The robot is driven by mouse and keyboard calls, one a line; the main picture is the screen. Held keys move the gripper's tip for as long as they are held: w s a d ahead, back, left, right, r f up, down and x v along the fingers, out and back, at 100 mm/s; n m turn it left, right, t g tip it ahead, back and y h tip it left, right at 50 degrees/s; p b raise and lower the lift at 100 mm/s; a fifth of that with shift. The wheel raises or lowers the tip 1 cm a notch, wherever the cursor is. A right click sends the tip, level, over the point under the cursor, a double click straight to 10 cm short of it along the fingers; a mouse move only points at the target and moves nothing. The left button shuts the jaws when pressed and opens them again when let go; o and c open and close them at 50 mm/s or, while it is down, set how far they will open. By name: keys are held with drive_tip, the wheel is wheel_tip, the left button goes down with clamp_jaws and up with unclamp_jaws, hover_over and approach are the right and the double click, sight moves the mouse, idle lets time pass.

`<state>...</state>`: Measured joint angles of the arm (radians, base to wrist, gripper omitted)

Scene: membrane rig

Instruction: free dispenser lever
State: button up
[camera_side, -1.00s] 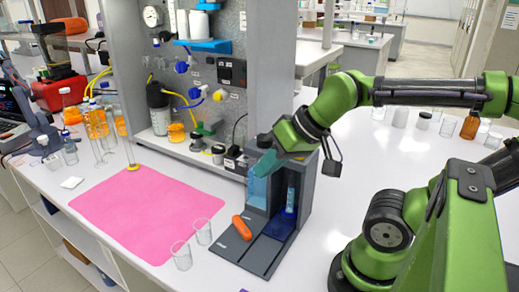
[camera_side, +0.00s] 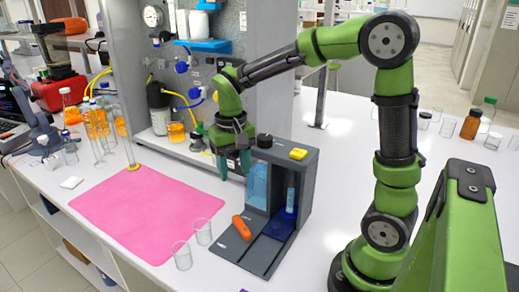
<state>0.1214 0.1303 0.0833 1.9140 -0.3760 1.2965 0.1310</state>
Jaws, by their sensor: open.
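The dark grey dispenser (camera_side: 312,180) stands upright at the centre right of the bench, with an open front. A light blue clear panel (camera_side: 258,185) is in its left part, and a blue tube (camera_side: 291,200) stands in its right part. An orange rounded piece (camera_side: 241,227) lies on the base plate in front. A yellow piece (camera_side: 298,154) and a black knob (camera_side: 264,140) are on top. I cannot tell which part is the lever. My gripper (camera_side: 234,174) points down, open and empty, just left of the dispenser's upper part and above the bench.
A pink mat (camera_side: 148,215) lies to the left with bare surface. Two clear beakers (camera_side: 203,232) stand between the mat and the dispenser's base. The grey panel (camera_side: 130,60) with gauge, valves and bottles rises behind. Glass vessels (camera_side: 98,122) stand at the far left.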

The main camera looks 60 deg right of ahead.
sight(237, 218)
wheel_tip(237, 218, down, 16)
idle(0.4)
drive_tip(key=shift+c, duration=0.5)
clamp_jaws()
